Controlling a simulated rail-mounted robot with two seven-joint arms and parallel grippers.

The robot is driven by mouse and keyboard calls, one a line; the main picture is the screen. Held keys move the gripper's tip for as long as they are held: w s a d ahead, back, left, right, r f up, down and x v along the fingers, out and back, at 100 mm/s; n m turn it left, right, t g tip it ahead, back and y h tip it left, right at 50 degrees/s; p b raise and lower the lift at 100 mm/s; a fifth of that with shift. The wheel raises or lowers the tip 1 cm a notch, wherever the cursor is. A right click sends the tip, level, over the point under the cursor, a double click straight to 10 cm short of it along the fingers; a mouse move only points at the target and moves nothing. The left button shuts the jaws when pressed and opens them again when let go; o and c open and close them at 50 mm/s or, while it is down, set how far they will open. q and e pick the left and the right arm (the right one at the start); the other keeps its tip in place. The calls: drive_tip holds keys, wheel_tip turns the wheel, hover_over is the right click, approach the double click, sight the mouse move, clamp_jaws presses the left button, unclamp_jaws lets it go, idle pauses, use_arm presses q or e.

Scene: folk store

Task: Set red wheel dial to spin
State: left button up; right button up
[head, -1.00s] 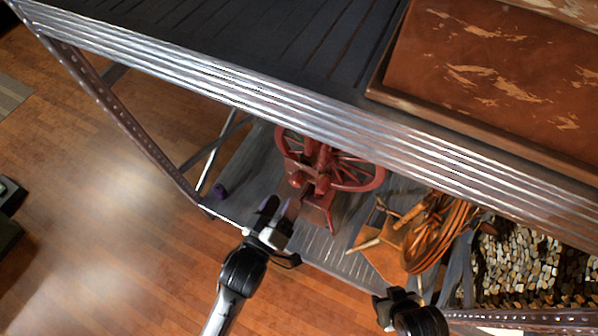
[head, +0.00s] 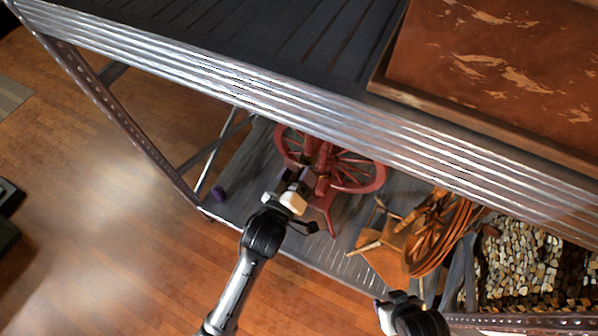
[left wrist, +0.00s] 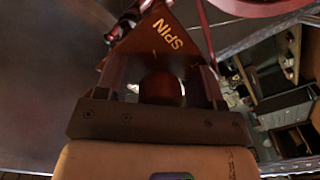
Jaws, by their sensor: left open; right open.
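The red spinning wheel (head: 373,178) stands on the lower shelf, its top partly hidden by the upper shelf edge.
A brown wooden spinning wheel (head: 437,240) stands to the right on the lower shelf. The metal upper shelf edge (head: 250,95) overhangs the red wheel.

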use_arm(q)
drive_tip(key=shift+c, duration=0.4)
drive_tip(key=c, duration=0.8)
drive_tip(key=shift+d+m+p, duration=0.1)
drive_tip(key=shift+m+p, duration=5.8)
drive_tip(key=shift+m, duration=5.9)
drive_tip(key=shift+c, duration=0.2)
